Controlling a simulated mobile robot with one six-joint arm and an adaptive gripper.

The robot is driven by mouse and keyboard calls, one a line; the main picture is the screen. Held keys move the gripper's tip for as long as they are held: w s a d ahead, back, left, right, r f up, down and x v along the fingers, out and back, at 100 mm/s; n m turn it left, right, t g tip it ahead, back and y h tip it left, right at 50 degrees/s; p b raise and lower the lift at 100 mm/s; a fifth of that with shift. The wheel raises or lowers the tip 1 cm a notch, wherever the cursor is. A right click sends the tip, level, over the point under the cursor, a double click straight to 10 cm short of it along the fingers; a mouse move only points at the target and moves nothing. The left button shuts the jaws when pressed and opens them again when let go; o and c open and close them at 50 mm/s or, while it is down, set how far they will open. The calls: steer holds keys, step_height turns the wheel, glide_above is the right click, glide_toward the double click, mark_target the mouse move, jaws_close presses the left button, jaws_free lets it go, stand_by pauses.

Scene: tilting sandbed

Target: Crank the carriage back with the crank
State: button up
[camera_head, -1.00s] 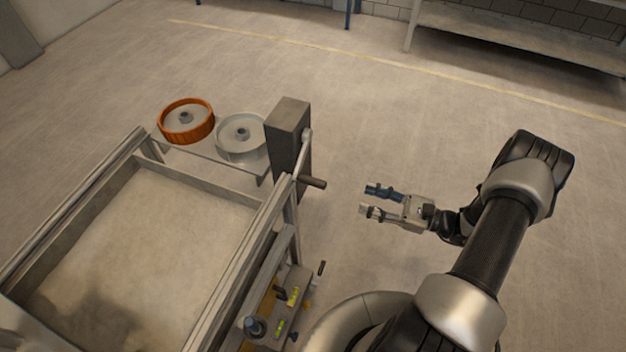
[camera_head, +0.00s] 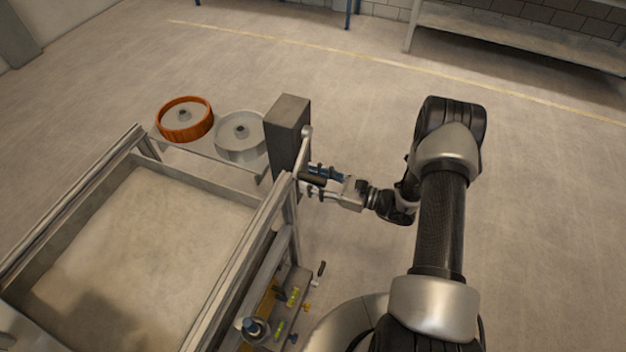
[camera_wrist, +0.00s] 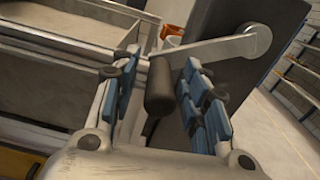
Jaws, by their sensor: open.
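The crank has a light metal arm (camera_wrist: 212,50) on a grey box (camera_head: 287,133) at the sandbed's right rear corner, and a dark cylindrical handle (camera_wrist: 160,88). My gripper (camera_head: 318,181) is at the handle, to the right of the bed frame. In the wrist view the handle lies between the blue-padded fingers (camera_wrist: 152,92), with a gap showing on both sides. The fingers are open and not closed on it. No separate carriage can be made out with certainty.
The sandbed (camera_head: 75,210) with pale sand fills the left. The floor to the right is clear.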

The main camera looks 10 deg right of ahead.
steer(key=shift+w+a, duration=0.1)
steer(key=shift+a, duration=0.05)
jaws_close()
stand_by(0.5)
